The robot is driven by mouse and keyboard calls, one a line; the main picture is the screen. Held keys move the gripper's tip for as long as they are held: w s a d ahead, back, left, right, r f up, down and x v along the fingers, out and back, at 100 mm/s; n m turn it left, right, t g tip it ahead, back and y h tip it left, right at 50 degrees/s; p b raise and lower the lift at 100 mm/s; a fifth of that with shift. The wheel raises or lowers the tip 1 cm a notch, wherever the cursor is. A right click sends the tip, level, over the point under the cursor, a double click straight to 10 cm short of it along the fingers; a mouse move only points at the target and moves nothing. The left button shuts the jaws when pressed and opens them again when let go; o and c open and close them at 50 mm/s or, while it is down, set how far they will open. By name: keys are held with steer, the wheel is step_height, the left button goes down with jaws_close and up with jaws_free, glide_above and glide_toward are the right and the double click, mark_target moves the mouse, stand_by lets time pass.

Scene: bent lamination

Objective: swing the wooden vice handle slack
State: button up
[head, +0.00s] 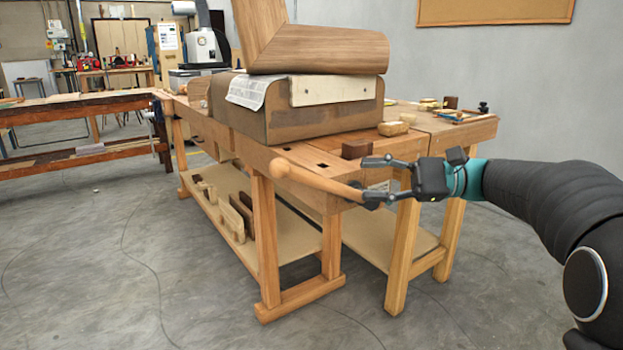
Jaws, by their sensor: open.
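The wooden vice handle (318,181) is a pale rod with a rounded knob at its left end. It sticks out in front of the workbench's near end, sloping down a little from left to right.
The wooden workbench (430,128) carries a large brown form (300,128) with a bent wooden piece (318,50) on top. A dark wooden block (356,148) and small tools lie on the bench top. A lower shelf (290,240) holds timber pieces. The floor in front is clear.

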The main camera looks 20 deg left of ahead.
mark_target(319, 179)
steer(key=x, duration=1.1)
steer(key=shift+s+a, duration=0.15)
jaws_close()
